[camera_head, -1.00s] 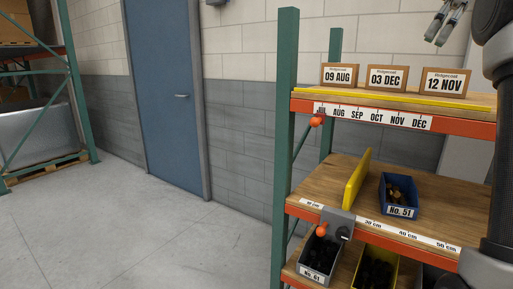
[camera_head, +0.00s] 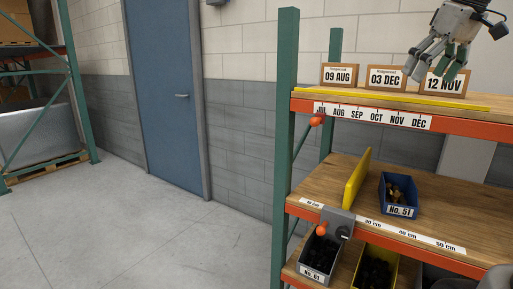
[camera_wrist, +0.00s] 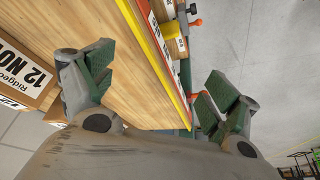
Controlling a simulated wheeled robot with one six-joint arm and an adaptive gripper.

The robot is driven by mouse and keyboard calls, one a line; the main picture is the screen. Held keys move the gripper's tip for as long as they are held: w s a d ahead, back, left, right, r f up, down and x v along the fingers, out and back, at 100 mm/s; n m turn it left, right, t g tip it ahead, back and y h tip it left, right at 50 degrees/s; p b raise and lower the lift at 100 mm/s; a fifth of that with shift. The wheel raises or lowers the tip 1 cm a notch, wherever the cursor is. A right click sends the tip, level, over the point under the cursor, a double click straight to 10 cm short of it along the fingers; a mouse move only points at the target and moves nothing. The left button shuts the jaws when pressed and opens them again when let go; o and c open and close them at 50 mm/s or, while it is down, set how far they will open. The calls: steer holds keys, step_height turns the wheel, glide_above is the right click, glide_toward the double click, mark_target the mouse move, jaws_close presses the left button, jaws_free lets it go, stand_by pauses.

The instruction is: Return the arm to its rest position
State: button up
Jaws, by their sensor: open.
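My gripper (camera_head: 432,68) is in the upper right of the head view, just in front of the top shelf's boxes. It overlaps the 12 NOV box (camera_head: 445,84) in the picture. In the wrist view my gripper (camera_wrist: 160,95) has its two green-padded fingers spread wide apart, with nothing between them but the wooden shelf and its edge behind. The 12 NOV box also shows at the left of the wrist view (camera_wrist: 28,75). The rest of my arm is mostly out of the head view.
The top shelf (camera_head: 350,93) has a yellow strip and an orange beam with month labels. Boxes 09 AUG (camera_head: 341,75) and 03 DEC (camera_head: 387,77) stand on it. Below are a yellow divider (camera_head: 356,180) and blue bin No. 51 (camera_head: 399,194). Open floor (camera_head: 130,230) lies left.

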steer(key=s+a+f+m, duration=0.1)
steer(key=s+f+m, duration=0.1)
steer(key=s+f, duration=0.6)
steer(key=s+a+f+m+h, duration=0.1)
steer(key=s+f, duration=0.7)
steer(key=f, duration=0.5)
steer(key=shift+s+f+m+h, duration=0.2)
steer(key=shift+f+m+h, duration=0.1)
steer(key=shift+m, duration=0.1)
steer(key=shift+a, duration=0.1)
